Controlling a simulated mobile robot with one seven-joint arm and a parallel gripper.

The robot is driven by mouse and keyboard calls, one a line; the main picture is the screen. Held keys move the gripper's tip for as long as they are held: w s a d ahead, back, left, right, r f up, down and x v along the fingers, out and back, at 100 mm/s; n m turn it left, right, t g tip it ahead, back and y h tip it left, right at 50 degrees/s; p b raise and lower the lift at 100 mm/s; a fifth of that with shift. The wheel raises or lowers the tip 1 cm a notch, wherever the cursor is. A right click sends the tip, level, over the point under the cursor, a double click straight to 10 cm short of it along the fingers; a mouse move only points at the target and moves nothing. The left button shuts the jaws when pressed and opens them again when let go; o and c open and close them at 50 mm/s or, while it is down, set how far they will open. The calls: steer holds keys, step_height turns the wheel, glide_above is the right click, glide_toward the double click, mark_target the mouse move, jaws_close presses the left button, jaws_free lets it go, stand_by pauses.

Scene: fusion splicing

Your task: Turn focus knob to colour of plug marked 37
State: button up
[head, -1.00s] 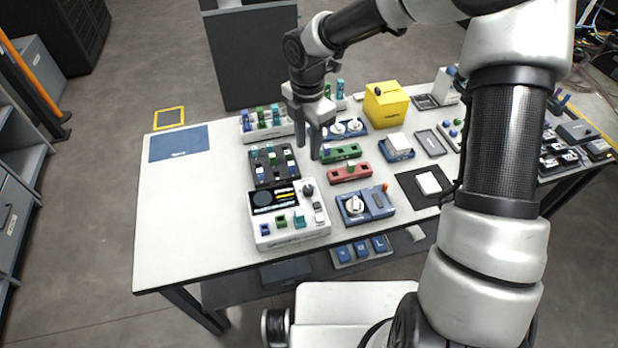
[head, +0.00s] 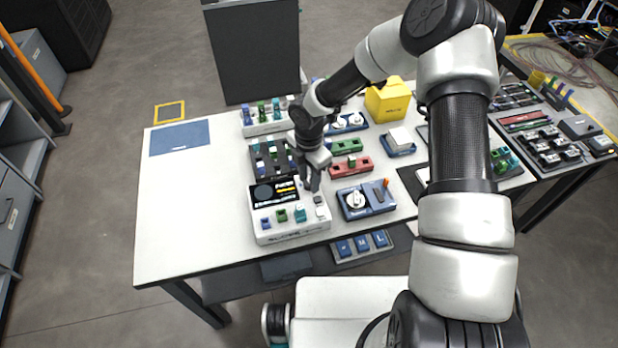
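The white device (head: 290,236) with a black screen (head: 275,193) stands at the table's front. Blue (head: 265,218), green (head: 281,215) and teal (head: 300,213) plugs sit along its front. My gripper (head: 311,184) points down over the device's upper right, where a dark knob showed earlier. The gripper now hides that knob, so I cannot tell whether they touch or whether the fingers are open. A blue unit with a white dial (head: 355,201) stands just right. More coloured plugs (head: 262,110) stand in a rack at the back. No number 37 is readable.
Green (head: 345,146) and red (head: 352,168) blocks lie right of my gripper, close by. A yellow box (head: 388,101) stands at the back. A dark cabinet (head: 254,55) stands behind the table.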

steer(key=c, duration=0.8)
steer(key=shift+o, duration=0.2)
steer(key=shift+f+m, duration=0.1)
steer(key=shift+m, duration=0.2)
steer(key=m+b, duration=0.2)
steer(key=shift+m, duration=0.3)
steer(key=m+b, duration=0.2)
steer(key=m, duration=0.1)
steer(key=shift+m, duration=0.3)
steer(key=shift+m+b, duration=1.35)
steer(key=shift+m, duration=1.15)
